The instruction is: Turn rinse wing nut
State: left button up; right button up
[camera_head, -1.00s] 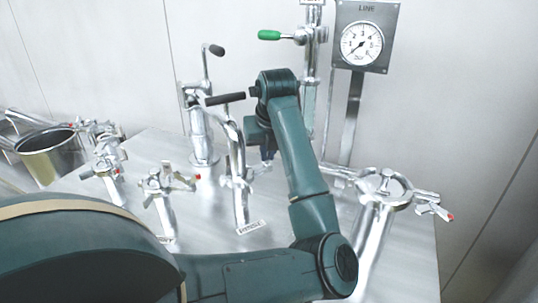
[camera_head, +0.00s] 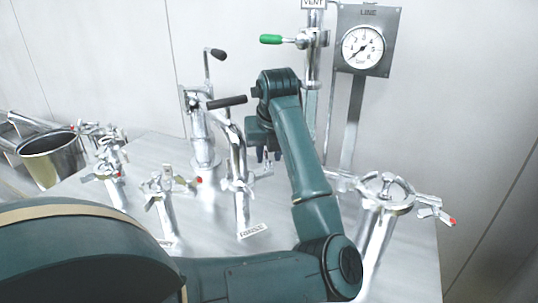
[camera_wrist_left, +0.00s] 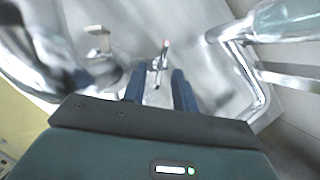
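The rinse pipe (camera_head: 238,165) stands upright on the steel top, with a black handle (camera_head: 226,102) and a RINSE label (camera_head: 253,231) at its foot. A clamp on it carries the small metal rinse wing nut (camera_head: 264,173) on its right side. My left gripper (camera_head: 267,156) points down just above the wing nut. In the left wrist view its two blue fingers (camera_wrist_left: 160,90) are apart. A thin metal piece with a reddish tip (camera_wrist_left: 160,62), apparently the wing nut, shows between and beyond them; contact cannot be told. My right gripper is not in view.
Other clamped pipe stubs with red-tipped levers stand left (camera_head: 160,190) and right (camera_head: 385,192). Behind are a VENT pipe with a green handle (camera_head: 271,39) and a LINE gauge (camera_head: 363,47). A steel pot (camera_head: 50,165) is far left.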

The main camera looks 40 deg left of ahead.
pick_arm(q)
jog(key=v, duration=1.2)
jog(key=shift+r, duration=0.1)
